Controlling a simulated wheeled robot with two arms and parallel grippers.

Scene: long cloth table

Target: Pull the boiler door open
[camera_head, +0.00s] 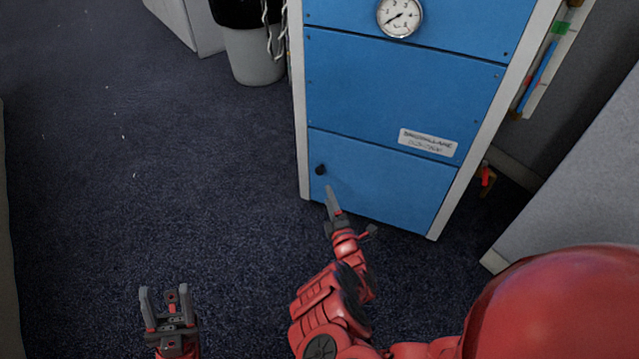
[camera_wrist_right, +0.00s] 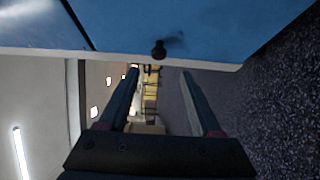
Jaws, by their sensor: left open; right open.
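The boiler is a tall blue cabinet (camera_head: 400,80) in a white frame. Its lower blue door (camera_head: 385,190) looks flush with the frame, so it appears shut. A small black knob (camera_head: 320,169) sits near the door's upper left corner. My right gripper (camera_head: 331,192) is just below the knob and in front of the door. In the right wrist view the knob (camera_wrist_right: 159,50) appears beyond the fingertips, lined up with the gap between the open, empty fingers (camera_wrist_right: 159,74). My left gripper (camera_head: 164,292) is open and empty over the carpet at lower left.
A round gauge (camera_head: 400,17) and a white label (camera_head: 428,142) are on the boiler's upper panels. A bin (camera_head: 253,55) with cables stands at back left. Grey panels (camera_head: 585,165) stand close on the right.

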